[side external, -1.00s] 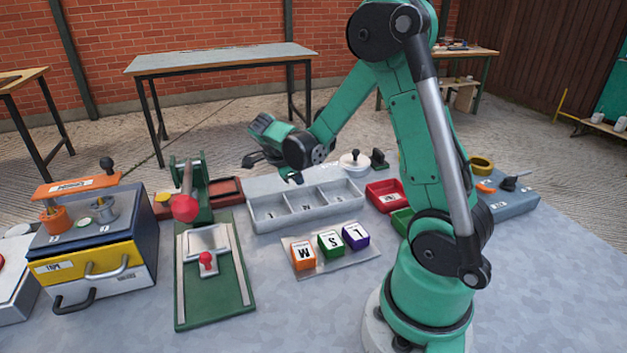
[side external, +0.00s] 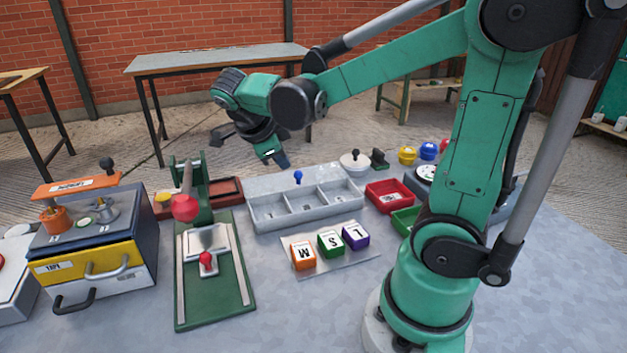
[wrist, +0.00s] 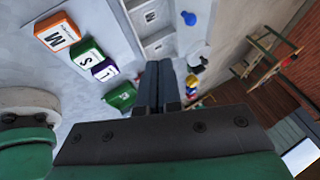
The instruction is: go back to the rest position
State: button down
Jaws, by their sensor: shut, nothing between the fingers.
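My gripper (side external: 277,160) is raised over the back of the work table, up and left of the grey three-compartment tray (side external: 283,223). It is apart from everything. In the wrist view my gripper (wrist: 160,85) shows its two dark fingers pressed together, with nothing between them. A small blue knob (side external: 298,177) stands on the flat part behind the tray's compartments. It also shows in the wrist view (wrist: 189,18). My arm is bent high, with the forearm reaching left.
Orange (side external: 303,256), green (side external: 330,244) and purple (side external: 355,236) lettered blocks stand on a pale mat. A green lever fixture (side external: 243,290) and a drawer box (side external: 140,225) are at left. Red (side external: 388,185) and green trays sit near my base. The air around my gripper is clear.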

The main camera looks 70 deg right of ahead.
jog(key=a+n+t+y, duration=0.3)
jog(key=a+n, duration=0.3)
jog(key=n, duration=0.8)
jog(key=a+n+t+y, duration=0.3)
jog(key=a+n, duration=0.3)
jog(key=n, duration=0.8)
jog(key=shift+s+f+t+y, duration=0.25)
jog(key=shift+s+t+y, duration=0.2)
jog(key=shift+t, duration=0.45)
